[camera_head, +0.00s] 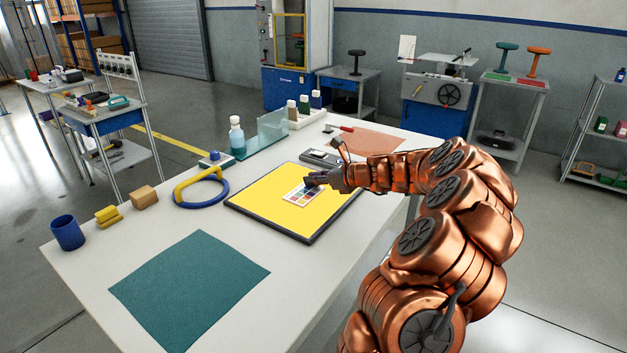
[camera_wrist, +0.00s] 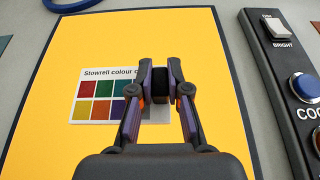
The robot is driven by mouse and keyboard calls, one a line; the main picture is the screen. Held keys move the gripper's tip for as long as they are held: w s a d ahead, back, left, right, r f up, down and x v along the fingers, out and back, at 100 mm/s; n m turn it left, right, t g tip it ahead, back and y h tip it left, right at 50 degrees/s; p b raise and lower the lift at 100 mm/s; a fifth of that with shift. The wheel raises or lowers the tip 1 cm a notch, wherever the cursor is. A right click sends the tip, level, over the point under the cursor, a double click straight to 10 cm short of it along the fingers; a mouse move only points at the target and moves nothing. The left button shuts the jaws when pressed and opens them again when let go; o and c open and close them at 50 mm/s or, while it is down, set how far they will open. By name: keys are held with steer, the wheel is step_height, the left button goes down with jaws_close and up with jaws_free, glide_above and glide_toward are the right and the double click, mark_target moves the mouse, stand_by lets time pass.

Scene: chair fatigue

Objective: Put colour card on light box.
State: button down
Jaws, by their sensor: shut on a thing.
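The light box (camera_head: 265,192) is a flat yellow panel with a dark frame on the table; its yellow face (camera_wrist: 50,145) fills most of the wrist view. The colour card (camera_head: 298,196), white with several coloured squares, is over the yellow face; it also shows in the wrist view (camera_wrist: 97,101) with the print "Stowrell colour". My gripper (camera_wrist: 161,84) is shut on the colour card at its right part, which the fingers partly hide. In the head view my gripper (camera_head: 316,181) is at the card's right edge. I cannot tell whether the card touches the panel.
A control unit (camera_wrist: 288,80) with a switch and blue button stands right of the light box. Behind are a clear upright panel (camera_head: 272,129) and a bottle (camera_head: 237,138). A blue and yellow ring-shaped item (camera_head: 200,190) lies left. A green mat (camera_head: 190,290) lies in front.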

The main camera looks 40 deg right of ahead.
steer(key=shift+f, duration=0.1)
steer(key=c, duration=1.2)
jaws_free()
steer(key=shift+o, duration=0.2)
steer(key=shift+s+d+r, duration=0.15)
steer(key=shift+s+r, duration=0.15)
steer(key=shift+s, duration=0.15)
steer(key=v, duration=1.1)
steer(key=shift+s, duration=0.1)
